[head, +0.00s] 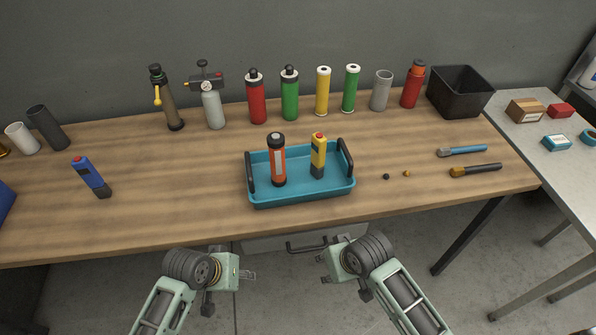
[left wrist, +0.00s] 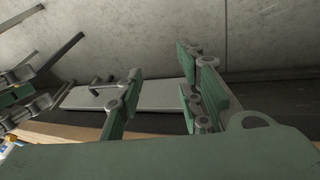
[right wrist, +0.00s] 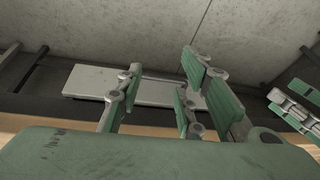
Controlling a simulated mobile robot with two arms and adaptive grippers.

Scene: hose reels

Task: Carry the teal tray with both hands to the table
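The teal tray (head: 312,196) sits on the wooden workbench (head: 180,215), near its front edge. It has a dark upright handle at its left end (head: 250,172) and another at its right end (head: 346,158). An orange-red cylinder with a black cap (head: 278,160) and a yellow and dark tool (head: 318,156) stand upright in it. My left gripper (head: 250,275) and my right gripper (head: 326,268) are in front of the bench, apart from the tray. Both wrist views show spread, empty fingers, at the left (left wrist: 155,95) and the right (right wrist: 155,95).
Bottles and cylinders, such as a green one (head: 289,97), stand along the back of the workbench, with a black bin (head: 460,92) at its right. A grey table (head: 560,178) at right carries small boxes. A drawer handle (head: 306,246) shows below the bench edge.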

